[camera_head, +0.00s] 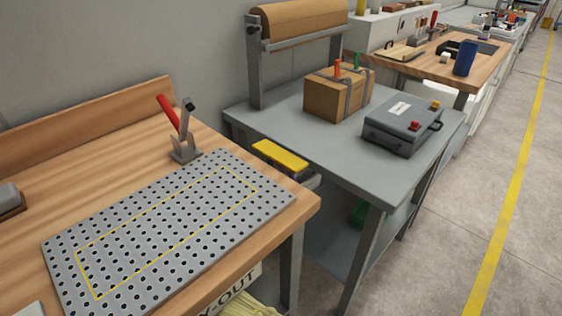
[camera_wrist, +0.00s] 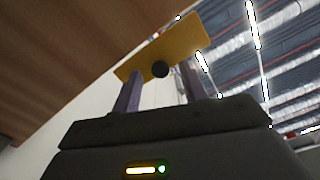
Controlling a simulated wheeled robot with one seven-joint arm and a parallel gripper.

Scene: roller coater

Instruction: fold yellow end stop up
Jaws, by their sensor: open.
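The yellow end stop (camera_head: 280,156) is a flat yellow plate lying about level in the gap between the wooden bench and the grey table. In the wrist view the yellow plate (camera_wrist: 185,42) is seen from below, slightly tilted in the picture, with a round black knob (camera_wrist: 160,69) on its lower edge. My gripper (camera_wrist: 160,88) is open, one finger to each side below the knob, pointing up at the plate. I cannot tell whether the fingertips touch it.
The wooden bench (camera_head: 110,152) holds a perforated plate (camera_head: 165,225) and a red-handled clamp (camera_head: 182,135). The grey table (camera_head: 385,175) holds a cardboard box (camera_head: 335,98) and a dark case (camera_head: 400,130). Brown wood (camera_wrist: 60,50) fills the wrist view's upper left. The floor at right is clear.

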